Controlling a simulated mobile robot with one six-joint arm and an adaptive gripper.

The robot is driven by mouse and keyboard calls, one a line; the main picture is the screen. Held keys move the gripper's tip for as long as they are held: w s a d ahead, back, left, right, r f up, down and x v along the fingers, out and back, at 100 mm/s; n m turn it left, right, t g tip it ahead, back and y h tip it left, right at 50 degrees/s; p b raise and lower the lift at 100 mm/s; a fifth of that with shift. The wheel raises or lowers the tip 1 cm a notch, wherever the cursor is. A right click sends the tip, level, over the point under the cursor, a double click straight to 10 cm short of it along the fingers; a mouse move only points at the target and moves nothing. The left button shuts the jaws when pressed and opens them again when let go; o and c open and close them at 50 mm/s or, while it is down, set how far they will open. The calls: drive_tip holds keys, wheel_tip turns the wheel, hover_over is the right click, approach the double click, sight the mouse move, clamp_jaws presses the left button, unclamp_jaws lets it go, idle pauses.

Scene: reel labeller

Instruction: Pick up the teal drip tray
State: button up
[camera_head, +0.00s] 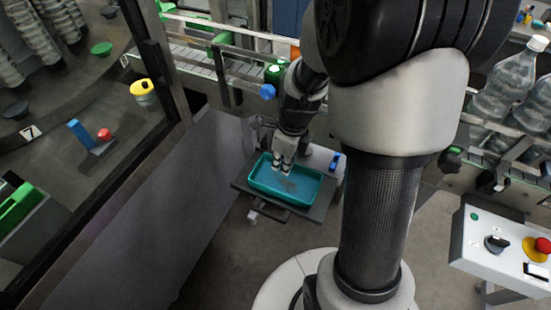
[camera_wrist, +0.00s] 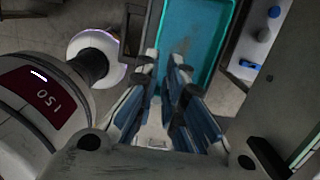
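The teal drip tray (camera_head: 310,184) is a shallow rectangular tray resting on a dark platform (camera_head: 237,184) in the middle of the head view. In the wrist view the teal drip tray (camera_wrist: 205,22) lies ahead of the fingers, running out of the top of the picture. My gripper (camera_head: 281,171) hangs over the left part of the tray, pointing down. In the wrist view my gripper (camera_wrist: 176,75) shows two fingers apart with nothing held between them. Whether the fingertips touch the tray floor is hard to tell.
A conveyor with rails (camera_head: 195,56) runs behind the tray, with a green-topped container (camera_head: 275,73) near it. A control box (camera_head: 500,250) with a red button stands at right. A dark framed enclosure (camera_head: 165,60) is at left. Grey floor (camera_head: 440,235) is open at lower right.

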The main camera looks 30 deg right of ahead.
drive_tip(key=b, duration=0.4)
approach(278, 192)
drive_tip(key=f, duration=0.2)
drive_tip(key=w+f, duration=0.1)
drive_tip(key=f, duration=0.2)
drive_tip(key=shift+w+a+f, duration=0.2)
wheel_tip(278, 192, down, 5)
drive_tip(key=b, duration=0.2)
drive_tip(key=shift+s+r+b, duration=0.15)
drive_tip(key=shift+r+b, duration=0.1)
drive_tip(key=shift+b, duration=0.1)
drive_tip(key=shift+a+f, duration=0.1)
drive_tip(key=shift+f, duration=0.25)
drive_tip(key=shift+r, duration=0.1)
clamp_jaws()
